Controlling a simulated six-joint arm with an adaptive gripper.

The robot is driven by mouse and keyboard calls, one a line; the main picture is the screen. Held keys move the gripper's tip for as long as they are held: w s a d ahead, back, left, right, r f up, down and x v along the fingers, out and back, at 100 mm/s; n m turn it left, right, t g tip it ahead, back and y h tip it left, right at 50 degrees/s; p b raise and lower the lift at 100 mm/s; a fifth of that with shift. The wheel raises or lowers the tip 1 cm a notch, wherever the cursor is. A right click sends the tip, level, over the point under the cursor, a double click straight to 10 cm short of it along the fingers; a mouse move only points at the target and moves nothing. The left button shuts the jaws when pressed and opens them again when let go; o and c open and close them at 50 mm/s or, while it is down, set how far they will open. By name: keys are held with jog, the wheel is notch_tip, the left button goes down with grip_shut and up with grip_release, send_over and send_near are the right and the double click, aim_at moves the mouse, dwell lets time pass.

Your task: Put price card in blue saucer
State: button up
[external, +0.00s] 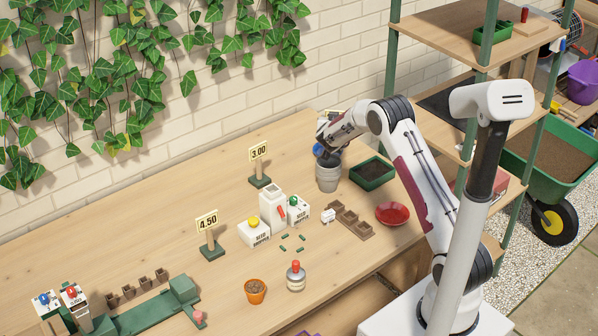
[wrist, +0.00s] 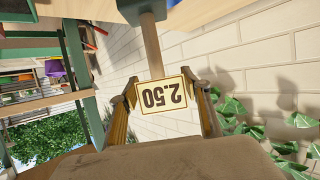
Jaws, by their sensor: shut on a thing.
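The price card (wrist: 164,95) reads 2.50 and appears upside down in the wrist view, on a wooden post (wrist: 152,45) with a base (wrist: 138,9) at the top edge. My gripper (wrist: 160,80) is shut on the card, with a finger at each side of it.
Grey pots (external: 328,180), a dark green tray (external: 372,173) and a red saucer (external: 392,214) stand nearby. Price stands 3.00 (external: 259,152) and 4.50 (external: 208,222) stand to the left. A shelf rack (external: 440,35) rises at right.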

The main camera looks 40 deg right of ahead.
jog(key=shift+f, duration=0.55)
jog(key=shift+s+f, duration=0.1)
jog(key=shift+f, duration=0.45)
jog(key=shift+s+f, duration=0.1)
jog(key=shift+f, duration=0.2)
jog(key=o, duration=1.7)
jog(key=shift+f, duration=0.15)
jog(key=shift+r, duration=0.6)
jog(key=shift+s+a+r, duration=0.35)
jog(key=shift+a, duration=0.15)
jog(key=v, duration=1)
jog(key=shift+s+a+r, duration=0.15)
jog(key=shift+r, duration=0.1)
